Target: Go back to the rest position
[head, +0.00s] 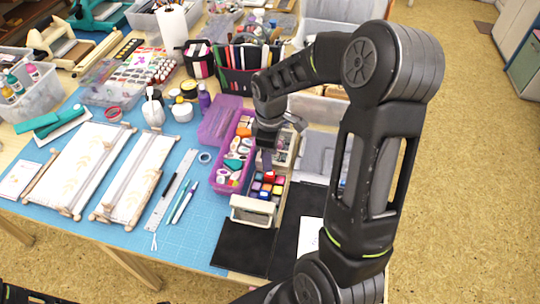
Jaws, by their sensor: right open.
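My right arm comes in from the lower right and bends over the table. My right gripper (267,158) points down above the far end of a box of small coloured inkpads (262,190) and is open. A red inkpad (269,177) shows just in front of the gripper. The fingertips are small and partly hidden by the wrist, and I cannot tell whether they touch anything. My left gripper is out of view; only a dark piece of my body shows at the lower left.
A purple bin (229,180) of craft items stands close left of the gripper. A clear container (318,160) stands to its right, partly behind my arm. A black mat (243,247) lies in front. The blue cutting mat (190,225) has bare patches between tools.

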